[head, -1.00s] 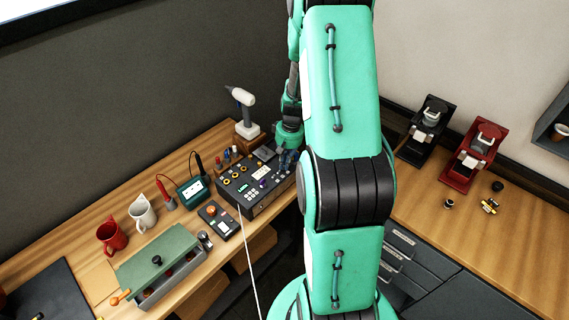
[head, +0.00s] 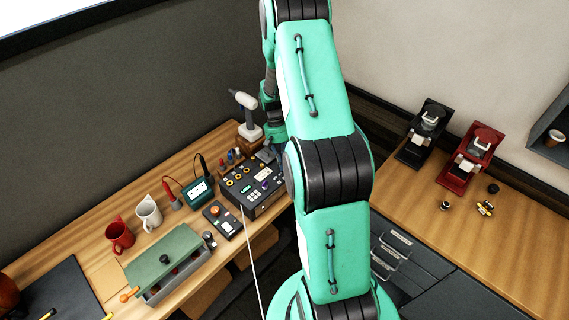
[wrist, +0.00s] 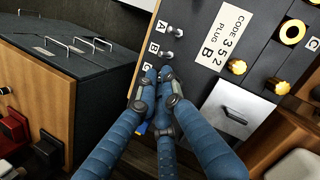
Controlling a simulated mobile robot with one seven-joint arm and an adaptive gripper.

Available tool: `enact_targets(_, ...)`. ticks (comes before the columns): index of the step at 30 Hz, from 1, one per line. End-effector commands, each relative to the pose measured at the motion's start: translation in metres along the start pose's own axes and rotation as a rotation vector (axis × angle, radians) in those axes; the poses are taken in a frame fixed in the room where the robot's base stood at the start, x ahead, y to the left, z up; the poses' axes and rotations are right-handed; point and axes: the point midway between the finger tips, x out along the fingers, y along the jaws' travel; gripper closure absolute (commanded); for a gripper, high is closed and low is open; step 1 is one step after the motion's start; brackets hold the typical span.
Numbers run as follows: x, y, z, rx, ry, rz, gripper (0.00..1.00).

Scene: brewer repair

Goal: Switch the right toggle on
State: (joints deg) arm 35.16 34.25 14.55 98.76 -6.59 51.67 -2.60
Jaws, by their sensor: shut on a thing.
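The dark control panel (head: 266,203) stands on the wooden bench in the head view, and its top fills the upper right of the wrist view. In the wrist view, metal toggles stand in a lettered row: one by A (wrist: 175,31) and one by B (wrist: 167,55). My gripper (wrist: 162,76) is at the end of this row, just past the B toggle, with its blue fingers drawn together. They are shut on the right toggle, which they hide, so its position cannot be told. In the head view my arm covers most of the gripper.
A cordless drill (head: 247,115) stands behind the panel. A small box with an orange button (head: 222,219) and a green meter (head: 197,190) are left of it. A green-lidded box (head: 163,258) and mugs are farther left. Two brewers (head: 470,160) stand on the right counter.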

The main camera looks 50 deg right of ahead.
Motion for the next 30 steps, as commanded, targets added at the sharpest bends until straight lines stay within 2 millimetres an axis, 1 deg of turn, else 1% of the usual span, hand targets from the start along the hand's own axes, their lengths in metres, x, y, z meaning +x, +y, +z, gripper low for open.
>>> enact_targets(1, -0.0015, 0.0004, -0.0024, 0.000, 0.004, 0.002, 1.00)
enact_targets(8, -0.0016, 0.0007, -0.0024, 0.001, 0.006, 0.001, 1.00)
enact_targets(9, -0.0016, 0.0008, -0.0023, 0.001, 0.005, 0.001, 0.86)
enact_targets(11, -0.0015, 0.0008, -0.0020, 0.000, 0.005, 0.001, 0.75)
enact_targets(23, 0.0004, 0.0007, 0.0000, 0.000, 0.005, -0.003, 0.75)
enact_targets(30, 0.0017, 0.0018, 0.0023, -0.005, 0.052, -0.029, 0.75)
